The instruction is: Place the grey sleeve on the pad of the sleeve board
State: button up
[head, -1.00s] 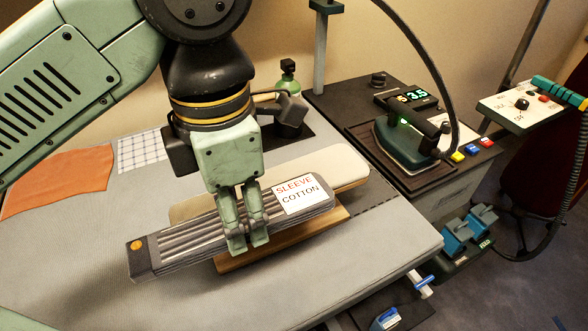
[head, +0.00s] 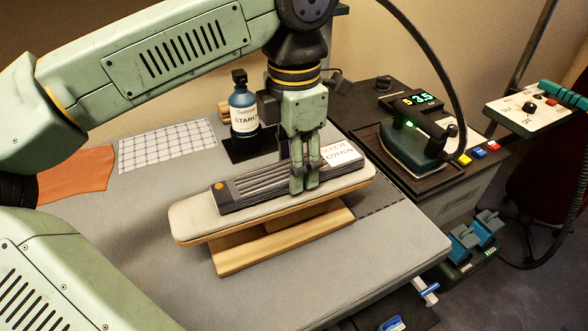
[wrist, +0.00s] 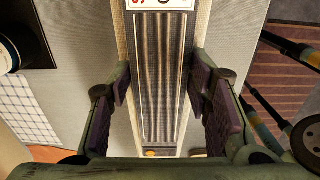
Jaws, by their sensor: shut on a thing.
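The grey sleeve (head: 262,183), long and ribbed with a white "SLEEVE COTTON" label, lies lengthwise along the pale pad (head: 193,217) of the sleeve board. It appears to rest on the pad, within its edges, with more bare pad at the left end. My gripper (head: 303,186) points down and is shut on the sleeve near the label. In the wrist view the sleeve (wrist: 160,85) runs between the two dark finger pads, with the label at the top edge. The far finger is partly hidden in the head view.
The board's wooden base (head: 285,242) stands on the grey table (head: 130,245). A starch bottle (head: 243,112) stands close behind the board. A checked cloth (head: 166,146) and an orange cloth (head: 75,180) lie at the back left. An iron (head: 415,145) sits to the right. The table's front is clear.

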jog(key=shift+f, duration=0.1)
jog(key=shift+f, duration=0.15)
jog(key=o, duration=1.2)
notch_tip(320, 180, up, 12)
jog(key=shift+r+b, duration=0.15)
jog(key=shift+b, duration=0.25)
